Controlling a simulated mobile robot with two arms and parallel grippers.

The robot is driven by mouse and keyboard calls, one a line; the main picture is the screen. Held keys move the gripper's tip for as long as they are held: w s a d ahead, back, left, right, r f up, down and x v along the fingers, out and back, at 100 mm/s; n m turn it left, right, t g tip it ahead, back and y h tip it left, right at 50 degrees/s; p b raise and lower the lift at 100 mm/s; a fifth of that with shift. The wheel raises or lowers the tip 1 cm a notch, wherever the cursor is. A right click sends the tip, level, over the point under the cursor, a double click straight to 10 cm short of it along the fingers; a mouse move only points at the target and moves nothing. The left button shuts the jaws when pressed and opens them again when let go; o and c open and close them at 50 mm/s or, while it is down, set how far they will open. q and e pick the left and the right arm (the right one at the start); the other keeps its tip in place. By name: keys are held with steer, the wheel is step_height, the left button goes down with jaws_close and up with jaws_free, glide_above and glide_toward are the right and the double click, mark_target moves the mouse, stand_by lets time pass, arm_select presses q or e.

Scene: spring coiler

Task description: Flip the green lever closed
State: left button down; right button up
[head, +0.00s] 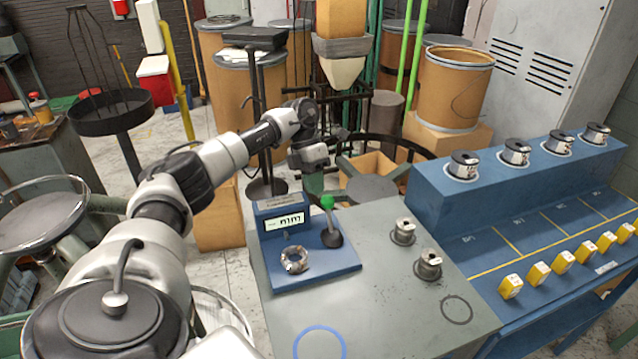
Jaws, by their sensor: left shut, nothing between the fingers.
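The green lever (327,203) has a green knob on a short stem that rises from a dark round base. It stands nearly upright, leaning slightly left, on the right side of a blue coiler device (310,269). The device has a small lit display (284,222) and a metal ring-shaped part (294,260) on its front. My left gripper (312,157) is shut and empty. In the picture it is above and behind the lever, apart from it. Its fingertips are small and hard to make out. My right gripper is not in view.
The grey table (385,300) also holds two metal spools (403,232), a blue ring (320,342) and a dark ring (457,309). A blue bench (520,200) with several spools and yellow tags stands at right. Stools and drums stand behind.

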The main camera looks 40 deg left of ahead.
mark_target(328, 210)
arm_select(q)
steer(key=shift+s+d+r, duration=0.1)
steer(key=shift+s+d, duration=0.1)
steer(key=shift+d, duration=0.3)
steer(key=shift+s+d+r, duration=0.1)
steer(key=shift+s+d, duration=0.05)
steer(key=shift+d, duration=0.35)
steer(key=shift+r+p, duration=0.1)
steer(key=shift+p, duration=0.2)
steer(key=shift+s+d+r+t+y, duration=0.25)
steer(key=shift+d+t+y, duration=0.15)
steer(key=shift+y, duration=0.4)
steer(key=shift+p, duration=0.3)
